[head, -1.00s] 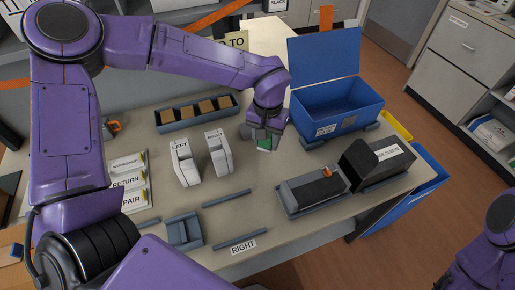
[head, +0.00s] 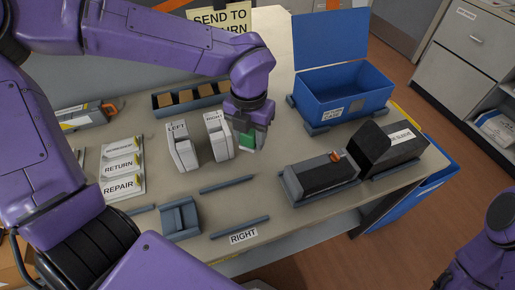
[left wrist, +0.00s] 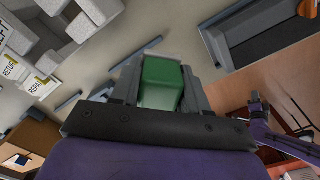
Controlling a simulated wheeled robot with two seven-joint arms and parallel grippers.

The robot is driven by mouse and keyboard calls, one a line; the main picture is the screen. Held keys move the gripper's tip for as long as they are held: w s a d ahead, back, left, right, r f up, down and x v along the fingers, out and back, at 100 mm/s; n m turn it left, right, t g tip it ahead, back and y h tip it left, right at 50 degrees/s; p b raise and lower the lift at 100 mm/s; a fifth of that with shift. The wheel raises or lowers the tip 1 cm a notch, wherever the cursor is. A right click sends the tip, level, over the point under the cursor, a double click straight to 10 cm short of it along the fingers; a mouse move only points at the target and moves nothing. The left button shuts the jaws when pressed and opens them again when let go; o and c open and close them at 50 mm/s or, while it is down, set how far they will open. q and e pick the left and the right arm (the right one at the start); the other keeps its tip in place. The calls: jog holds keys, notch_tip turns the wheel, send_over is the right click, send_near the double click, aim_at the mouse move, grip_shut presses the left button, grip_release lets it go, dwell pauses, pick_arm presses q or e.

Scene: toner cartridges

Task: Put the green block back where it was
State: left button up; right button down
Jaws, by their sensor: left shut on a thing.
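The green block (head: 247,141) is between the fingers of my left gripper (head: 249,138), just right of the white stand labelled RIGHT. It also shows in the left wrist view, where the green block (left wrist: 161,84) fills the space between the two grey fingers. The left gripper points down and is shut on it. Its lower part is partly hidden, and I cannot tell how high it is above the table. Only a part of my right arm shows at the lower right; its gripper is out of view.
White stands labelled LEFT (head: 182,150) and RIGHT (head: 218,138) are beside the block. A blue open bin (head: 345,95) stands at the back right. A black cartridge (head: 320,177) lies in a tray at the right. A grey cradle (head: 180,219) and low rails lie in front.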

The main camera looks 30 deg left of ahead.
pick_arm(q)
jog(key=n, duration=0.2)
jog(key=s+n, duration=0.1)
jog(key=n, duration=0.1)
jog(key=n+b, duration=0.1)
jog(key=n, duration=0.1)
jog(key=shift+s+a+f, duration=0.1)
jog(key=shift+s+f, duration=0.1)
jog(key=shift+f, duration=0.15)
jog(key=w+a+f+n+p, duration=0.1)
jog(key=w+f+n, duration=0.1)
jog(key=w+f, duration=0.1)
jog(key=w+a+f+n+p, duration=0.1)
jog(key=w+f+n, duration=0.2)
jog(key=w, duration=0.2)
jog(key=w+a+f+n+p, duration=0.1)
jog(key=w+f+n, duration=0.1)
jog(key=w+f, duration=0.2)
jog(key=shift+a, duration=0.3)
notch_tip(320, 180, down, 3)
jog(key=shift+r+p, duration=0.2)
jog(key=shift+p, duration=0.45)
jog(key=shift+f, duration=0.45)
jog(key=o, duration=1)
jog(key=shift+b, duration=0.3)
